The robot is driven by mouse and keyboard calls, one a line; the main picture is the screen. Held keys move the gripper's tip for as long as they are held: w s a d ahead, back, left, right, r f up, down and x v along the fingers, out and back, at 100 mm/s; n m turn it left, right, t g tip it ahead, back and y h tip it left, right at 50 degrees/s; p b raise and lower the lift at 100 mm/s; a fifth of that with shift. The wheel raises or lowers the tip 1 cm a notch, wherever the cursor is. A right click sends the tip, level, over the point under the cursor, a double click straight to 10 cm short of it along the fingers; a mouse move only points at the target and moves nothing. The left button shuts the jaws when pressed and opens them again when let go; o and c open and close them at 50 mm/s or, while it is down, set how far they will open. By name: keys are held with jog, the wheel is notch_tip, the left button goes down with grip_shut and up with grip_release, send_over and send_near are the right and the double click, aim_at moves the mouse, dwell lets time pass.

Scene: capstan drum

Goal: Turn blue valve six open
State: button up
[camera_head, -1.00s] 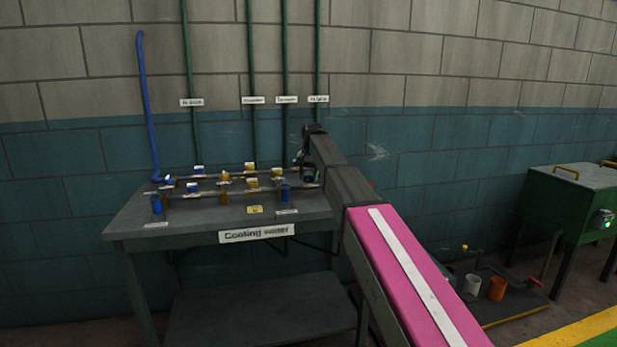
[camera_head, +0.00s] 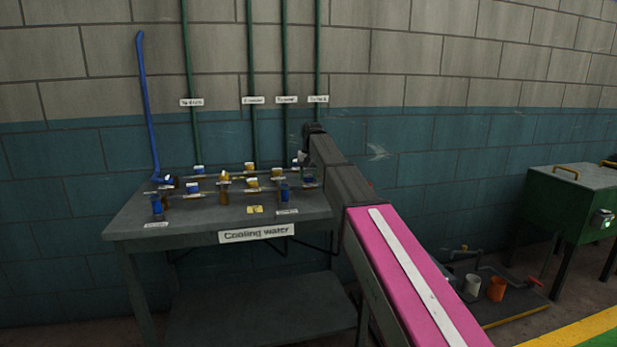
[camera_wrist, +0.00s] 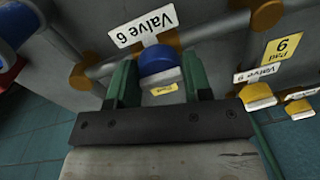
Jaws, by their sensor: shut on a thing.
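In the wrist view, blue valve six (camera_wrist: 159,62) is a round blue knob with a pale flat front, next to an upside-down white "Valve 6" label (camera_wrist: 143,27). A small yellow tag (camera_wrist: 163,89) sits just below it; its lettering is too small to read. My gripper (camera_wrist: 158,70) has one green finger on each side of the knob and is shut on it. In the head view, my gripper (camera_head: 308,172) is at the right end of the bench's pipework, where the arm hides much of this valve.
The grey "Cooling water" bench (camera_head: 130,222) carries several blue and yellow valves to the left. A green cabinet (camera_head: 570,215) stands far right.

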jog(key=o, duration=0.9)
jog(key=shift+d, duration=0.15)
jog(key=shift+r, duration=0.1)
jog(key=r, duration=1)
jog(key=shift+d+r, duration=0.3)
jog(key=shift+d, duration=0.05)
